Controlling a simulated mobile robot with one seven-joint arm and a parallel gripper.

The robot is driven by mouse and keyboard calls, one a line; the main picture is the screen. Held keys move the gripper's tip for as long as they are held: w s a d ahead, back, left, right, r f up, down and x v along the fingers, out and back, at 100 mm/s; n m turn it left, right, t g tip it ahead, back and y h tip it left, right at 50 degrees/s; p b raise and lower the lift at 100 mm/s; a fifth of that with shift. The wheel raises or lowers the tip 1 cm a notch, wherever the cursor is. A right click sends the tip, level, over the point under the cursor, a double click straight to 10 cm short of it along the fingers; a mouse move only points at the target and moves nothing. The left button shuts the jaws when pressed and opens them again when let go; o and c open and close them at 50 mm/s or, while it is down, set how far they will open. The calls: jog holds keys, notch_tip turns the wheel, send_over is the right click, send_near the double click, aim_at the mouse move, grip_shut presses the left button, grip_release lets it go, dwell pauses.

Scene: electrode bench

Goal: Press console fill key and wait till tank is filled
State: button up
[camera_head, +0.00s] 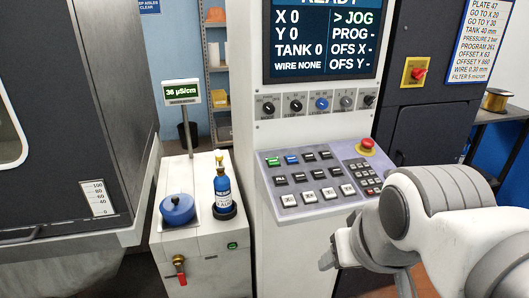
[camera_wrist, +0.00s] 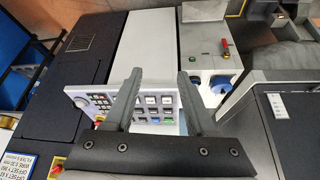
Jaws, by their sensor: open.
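The console (camera_head: 306,130) stands at centre right in the head view, with a sloping key panel (camera_head: 330,208) of several green, blue, black and white keys. The console screen (camera_head: 322,40) reads TANK 0. The tank (camera_head: 50,110) at the left has a level scale (camera_head: 97,198) marked 0 to 100.
Left of the console, a white cabinet (camera_head: 205,262) carries a blue-lidded pot (camera_head: 178,210), a blue bottle (camera_head: 222,190) and a meter (camera_head: 182,92) reading 36 µS/cm. A red emergency button (camera_head: 367,143) sits at the panel's upper right. A red-handled valve (camera_head: 179,262) sticks out in front.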

grip_shut()
dwell(1.4)
